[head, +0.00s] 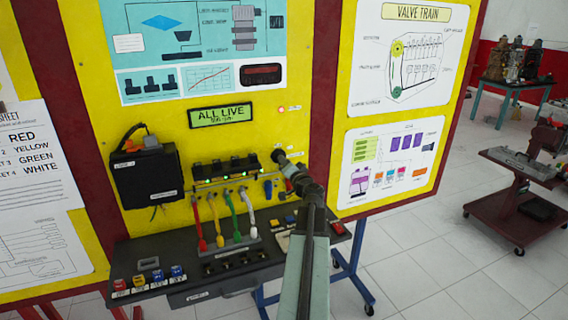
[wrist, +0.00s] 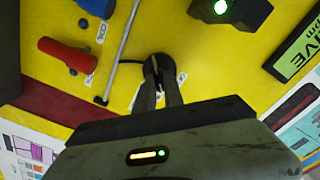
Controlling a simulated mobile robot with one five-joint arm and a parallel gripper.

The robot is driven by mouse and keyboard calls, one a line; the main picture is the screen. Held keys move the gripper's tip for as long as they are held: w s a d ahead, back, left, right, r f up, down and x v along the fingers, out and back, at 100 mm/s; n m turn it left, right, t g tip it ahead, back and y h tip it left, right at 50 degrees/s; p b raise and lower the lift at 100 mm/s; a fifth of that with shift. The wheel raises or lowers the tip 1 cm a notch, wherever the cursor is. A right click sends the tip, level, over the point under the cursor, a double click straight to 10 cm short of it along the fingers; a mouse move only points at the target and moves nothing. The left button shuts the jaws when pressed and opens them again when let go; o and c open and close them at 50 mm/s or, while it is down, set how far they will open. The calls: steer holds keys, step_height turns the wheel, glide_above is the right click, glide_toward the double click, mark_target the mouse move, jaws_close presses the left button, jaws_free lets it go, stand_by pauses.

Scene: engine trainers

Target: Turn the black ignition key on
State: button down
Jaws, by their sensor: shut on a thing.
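The black ignition key (wrist: 154,70) is on the yellow panel, between my fingertips in the wrist view. My gripper (wrist: 158,82) is shut on it, with a finger on either side. The key's turn angle is hard to tell, as the fingers cover much of it. In the head view my gripper (head: 285,163) reaches up to the panel, right of the row of green lights. A dark round piece shows at its tip, too small there to tell key from switch.
A display reading "ALL LIVE" (head: 222,115) is above left. Green-lit black modules (head: 225,169) and coloured leads (head: 236,218) are left of my gripper. A red handle (wrist: 67,55) and a thin metal rod (wrist: 122,50) are close by. A dark shelf (head: 190,262) juts out below.

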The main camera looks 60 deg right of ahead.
steer(key=shift+m, duration=1.1)
steer(key=c, duration=1.4)
jaws_free()
steer(key=shift+c, duration=0.2)
steer(key=shift+s, duration=0.1)
steer(key=v, duration=0.7)
steer(key=shift+s+a, duration=0.2)
steer(key=shift+a, duration=0.05)
